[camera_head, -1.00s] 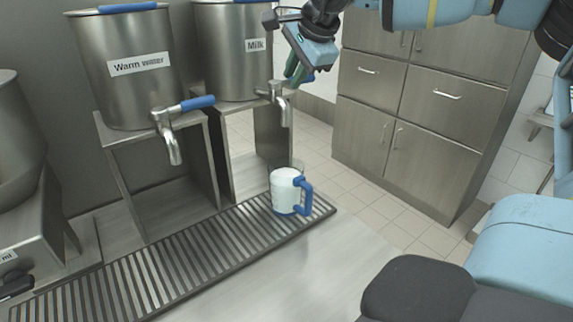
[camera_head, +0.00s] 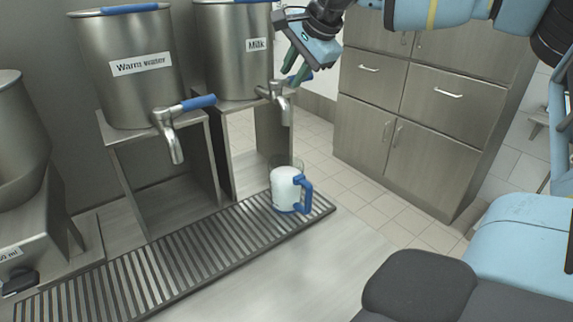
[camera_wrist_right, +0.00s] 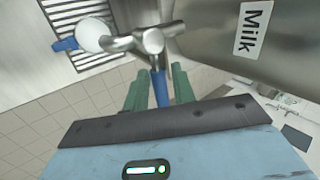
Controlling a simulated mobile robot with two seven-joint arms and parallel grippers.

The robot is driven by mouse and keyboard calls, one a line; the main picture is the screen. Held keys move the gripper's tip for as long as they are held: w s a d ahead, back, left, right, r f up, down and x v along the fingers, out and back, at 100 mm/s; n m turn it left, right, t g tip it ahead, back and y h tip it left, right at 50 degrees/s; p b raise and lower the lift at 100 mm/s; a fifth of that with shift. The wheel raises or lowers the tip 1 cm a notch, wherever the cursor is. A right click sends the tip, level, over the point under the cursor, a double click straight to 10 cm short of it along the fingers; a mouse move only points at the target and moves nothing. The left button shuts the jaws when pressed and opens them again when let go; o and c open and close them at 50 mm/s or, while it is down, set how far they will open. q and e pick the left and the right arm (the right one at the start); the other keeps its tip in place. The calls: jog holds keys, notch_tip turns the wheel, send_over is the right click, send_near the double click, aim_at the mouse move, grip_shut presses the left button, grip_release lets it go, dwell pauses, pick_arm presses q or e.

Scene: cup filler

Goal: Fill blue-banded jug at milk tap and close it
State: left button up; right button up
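The blue-banded jug (camera_head: 286,188) stands upright on the drip grate under the milk tap (camera_head: 283,103). It is clear, with white milk up to a little below its rim, and its blue handle points right. No stream shows from the spout. My right gripper (camera_head: 296,69) is at the tap, its green fingers spread apart. In the right wrist view the blue tap lever (camera_wrist_right: 160,88) lies between the fingers, with a gap on each side. The jug (camera_wrist_right: 92,36) also shows there beyond the tap. My left gripper is out of view.
The milk tank (camera_head: 228,60) and the warm water tank (camera_head: 128,85) with its own tap (camera_head: 172,135) stand on metal stands to the left. The drip grate (camera_head: 150,280) runs along the counter. Bare counter (camera_head: 300,275) lies in front. Grey cabinets (camera_head: 440,120) stand behind.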

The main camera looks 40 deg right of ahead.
jog(key=o, duration=0.3)
jog(key=shift+w, duration=0.15)
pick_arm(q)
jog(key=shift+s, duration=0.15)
pick_arm(e)
jog(key=shift+o, duration=0.2)
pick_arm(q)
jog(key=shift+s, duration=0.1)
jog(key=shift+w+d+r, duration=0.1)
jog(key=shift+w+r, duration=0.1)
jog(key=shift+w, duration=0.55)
pick_arm(e)
jog(key=v, duration=0.7)
jog(key=shift+s+r, duration=0.3)
